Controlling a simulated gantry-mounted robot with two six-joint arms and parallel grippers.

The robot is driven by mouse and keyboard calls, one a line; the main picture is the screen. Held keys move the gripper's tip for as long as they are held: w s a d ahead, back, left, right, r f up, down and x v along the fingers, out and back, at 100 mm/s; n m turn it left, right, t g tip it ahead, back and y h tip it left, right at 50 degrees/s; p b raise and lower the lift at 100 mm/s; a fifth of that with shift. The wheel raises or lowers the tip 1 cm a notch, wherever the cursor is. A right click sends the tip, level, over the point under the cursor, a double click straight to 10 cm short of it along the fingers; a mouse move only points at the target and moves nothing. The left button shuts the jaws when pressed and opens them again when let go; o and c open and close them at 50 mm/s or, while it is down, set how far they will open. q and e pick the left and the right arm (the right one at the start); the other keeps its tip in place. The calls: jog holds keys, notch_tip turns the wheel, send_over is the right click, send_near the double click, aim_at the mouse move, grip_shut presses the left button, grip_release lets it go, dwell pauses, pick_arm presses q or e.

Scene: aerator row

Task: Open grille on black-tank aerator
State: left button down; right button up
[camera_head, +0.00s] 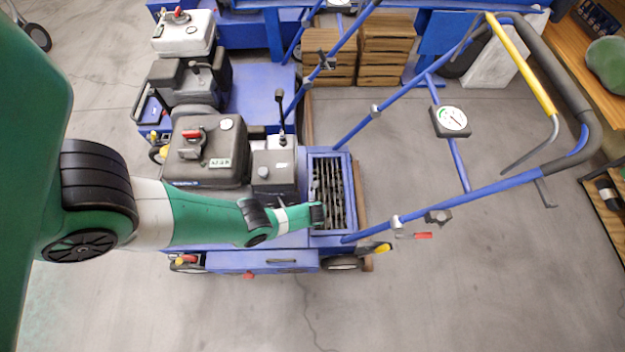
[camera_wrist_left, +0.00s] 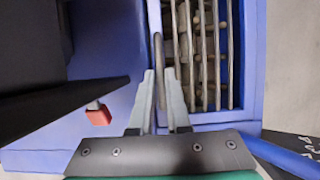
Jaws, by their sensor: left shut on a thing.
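The black-tank aerator is the nearer blue machine in the head view, with a dark tank (camera_head: 208,150) on top. Its grille (camera_head: 331,192) has dark lengthwise bars in a blue frame at its handlebar end; it also fills the top of the left wrist view (camera_wrist_left: 205,60). My left gripper (camera_head: 318,214) is at the grille's near-left corner. In the left wrist view, my left gripper (camera_wrist_left: 159,75) is shut on a thin, upright grey-brown handle (camera_wrist_left: 158,52) along the grille's left edge. Whether the grille is lifted cannot be told. My right gripper is out of view.
Blue handlebars with a gauge (camera_head: 452,121) and a yellow lever (camera_head: 520,62) extend right from the aerator. A red knob (camera_wrist_left: 98,115) is left of my fingers. A second blue aerator with a white tank (camera_head: 184,33) stands behind. Wooden crates (camera_head: 385,45) are at the back. Floor in front is clear.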

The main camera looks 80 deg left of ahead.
pick_arm(q)
jog(key=shift+r, duration=0.1)
jog(key=shift+w+r+p, duration=0.35)
jog(key=shift+r+p, duration=0.3)
jog(key=shift+r, duration=0.15)
jog(key=w+d+r+p, duration=0.1)
jog(key=w+r+p, duration=0.1)
jog(key=w+r, duration=0.4)
jog(key=shift+d, duration=0.1)
dwell(0.3)
